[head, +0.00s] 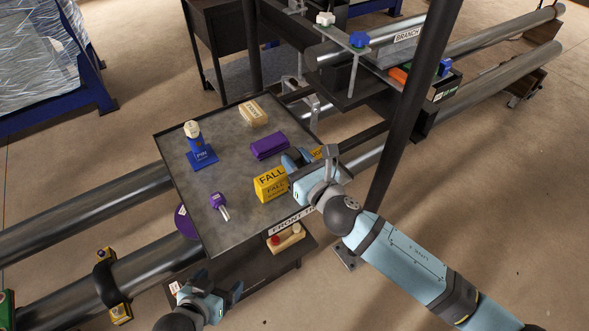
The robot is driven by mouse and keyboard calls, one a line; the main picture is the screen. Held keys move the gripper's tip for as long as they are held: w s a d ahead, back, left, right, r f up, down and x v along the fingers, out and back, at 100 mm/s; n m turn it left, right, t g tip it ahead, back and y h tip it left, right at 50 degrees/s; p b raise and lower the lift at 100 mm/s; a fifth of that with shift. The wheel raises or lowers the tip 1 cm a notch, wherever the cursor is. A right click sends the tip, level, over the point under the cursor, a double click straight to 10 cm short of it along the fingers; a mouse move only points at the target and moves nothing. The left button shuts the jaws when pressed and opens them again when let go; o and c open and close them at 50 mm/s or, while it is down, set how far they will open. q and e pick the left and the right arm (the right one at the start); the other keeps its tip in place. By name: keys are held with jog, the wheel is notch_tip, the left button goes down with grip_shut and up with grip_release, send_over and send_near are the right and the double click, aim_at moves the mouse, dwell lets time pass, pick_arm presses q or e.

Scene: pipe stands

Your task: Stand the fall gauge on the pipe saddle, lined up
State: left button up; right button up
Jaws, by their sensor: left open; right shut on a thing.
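The yellow fall gauge (269,186), marked FALL, is at the right part of the grey tray table (190,175). My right gripper (291,174) reaches in from the right and is shut on the gauge's right side. I cannot tell whether the gauge touches the table top. My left gripper (227,297) is open and empty at the bottom, below the table's front edge. A black band with yellow blocks (105,275) sits around the lower left pipe. I cannot tell for sure whether it is the pipe saddle.
On the table are a blue stand with a pale top (201,147), a tan block (253,113), a purple block (268,146) and a purple-headed tool (219,203). A dark post (411,105) rises right of the table. A wooden block with a red knob (286,238) is on a lower shelf.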

jog(key=shift+r+p, duration=0.5)
jog(key=shift+r, duration=0.15)
jog(key=r+p+v, duration=0.1)
jog(key=p+v, duration=0.2)
jog(key=v, duration=0.7)
jog(key=shift+r, duration=0.3)
